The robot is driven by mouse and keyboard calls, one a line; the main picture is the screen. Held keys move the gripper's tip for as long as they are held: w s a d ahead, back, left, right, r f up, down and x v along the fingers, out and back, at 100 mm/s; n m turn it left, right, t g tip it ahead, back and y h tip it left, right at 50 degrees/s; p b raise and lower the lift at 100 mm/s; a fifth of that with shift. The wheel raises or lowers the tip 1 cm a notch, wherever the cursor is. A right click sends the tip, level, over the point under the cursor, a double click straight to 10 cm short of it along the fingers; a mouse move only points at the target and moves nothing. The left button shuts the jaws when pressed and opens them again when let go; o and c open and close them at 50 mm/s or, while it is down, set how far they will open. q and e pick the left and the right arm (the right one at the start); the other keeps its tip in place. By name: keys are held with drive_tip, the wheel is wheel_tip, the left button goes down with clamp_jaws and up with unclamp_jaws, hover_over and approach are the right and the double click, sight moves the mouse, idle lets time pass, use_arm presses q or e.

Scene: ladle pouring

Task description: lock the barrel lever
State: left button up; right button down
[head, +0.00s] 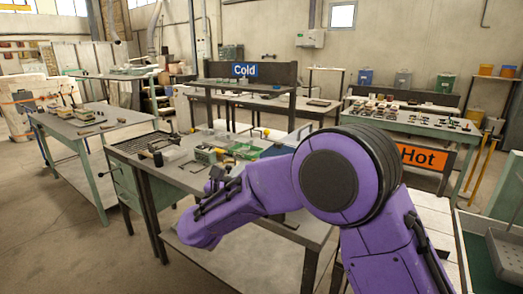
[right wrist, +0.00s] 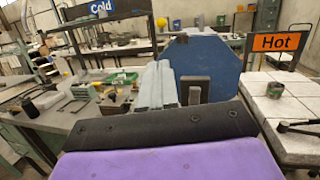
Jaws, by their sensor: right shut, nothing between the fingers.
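A large blue eight-sided body (right wrist: 215,52), which looks like the barrel, stands just ahead in the right wrist view. A grey upright block (right wrist: 195,90) shows against its lower face; I cannot tell whether it is the lever. My right gripper (right wrist: 156,72) appears as two pale grey fingers, shut and empty, left of the block. I cannot tell whether they touch the barrel. In the head view my purple right arm reaches across the front bench, and the barrel is not clearly visible there. My left gripper is in neither view.
The front bench (head: 180,178) carries small tools and green trays (head: 245,150). A bench with an orange "Hot" sign (head: 423,157) is at right, and a blue "Cold" sign (head: 245,71) is at the back. Another bench (head: 62,126) stands at left, with open floor between.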

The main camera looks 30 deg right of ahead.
sight(266, 134)
drive_tip(key=shift+r+m+h, duration=0.3)
drive_tip(key=shift+r+m, duration=0.55)
drive_tip(key=shift+m, duration=0.05)
drive_tip(key=shift+d, duration=0.1)
drive_tip(key=p+x, duration=0.6)
drive_tip(key=x, duration=0.7)
drive_tip(key=shift+d+f, duration=0.15)
drive_tip(key=shift+w+d, duration=0.15)
drive_tip(key=shift+d, duration=0.15)
